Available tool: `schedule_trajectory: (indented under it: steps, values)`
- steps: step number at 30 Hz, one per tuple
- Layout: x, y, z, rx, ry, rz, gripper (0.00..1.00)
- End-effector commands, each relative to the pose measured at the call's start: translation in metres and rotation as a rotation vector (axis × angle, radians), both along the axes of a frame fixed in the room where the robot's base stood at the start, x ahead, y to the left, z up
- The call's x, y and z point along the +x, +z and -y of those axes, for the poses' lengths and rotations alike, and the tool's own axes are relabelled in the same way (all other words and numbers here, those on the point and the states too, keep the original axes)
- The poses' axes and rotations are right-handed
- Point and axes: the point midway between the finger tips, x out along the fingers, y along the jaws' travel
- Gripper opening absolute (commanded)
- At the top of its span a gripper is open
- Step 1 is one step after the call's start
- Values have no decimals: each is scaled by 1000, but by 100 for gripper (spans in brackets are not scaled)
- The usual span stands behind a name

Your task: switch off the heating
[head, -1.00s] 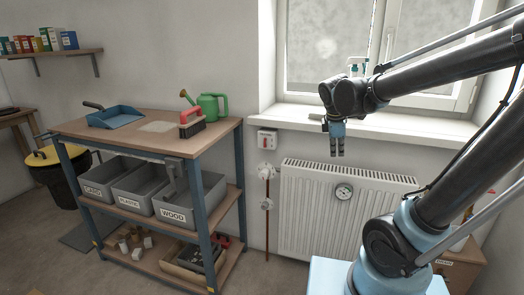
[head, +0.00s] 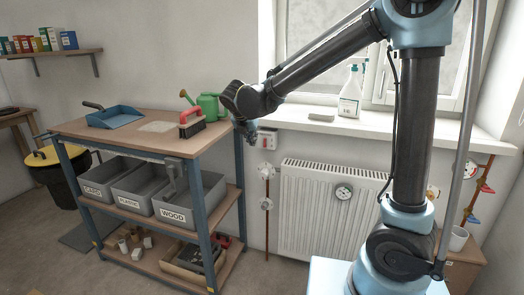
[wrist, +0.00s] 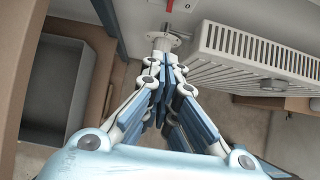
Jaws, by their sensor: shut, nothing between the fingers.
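The white radiator (head: 312,222) hangs under the window sill, with a round gauge (head: 343,193) on its front. A small white wall box with a red part (head: 267,140) is above its upper left. A white valve (head: 266,170) sits on the pipe left of the radiator. My gripper (head: 248,132) is at the left of the wall box in the head view, partly hidden behind my wrist. In the wrist view my gripper (wrist: 163,72) is shut and empty. Beyond its tips are a white valve (wrist: 165,42) and the radiator (wrist: 250,55). The wall box shows only partly at the top.
Grey bins (head: 182,207) sit below. A spray bottle (head: 350,92) stands on the sill (head: 390,127).

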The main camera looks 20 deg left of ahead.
Motion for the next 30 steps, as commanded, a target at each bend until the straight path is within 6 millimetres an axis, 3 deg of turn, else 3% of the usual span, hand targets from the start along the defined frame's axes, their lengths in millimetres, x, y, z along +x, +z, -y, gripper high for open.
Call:
schedule_trajectory:
  steps: [11, 30]
  values:
    - [4, -5, 1, 2, -4, -1, 0]
    - [64, -83, 6, 3, -5, -1, 0]
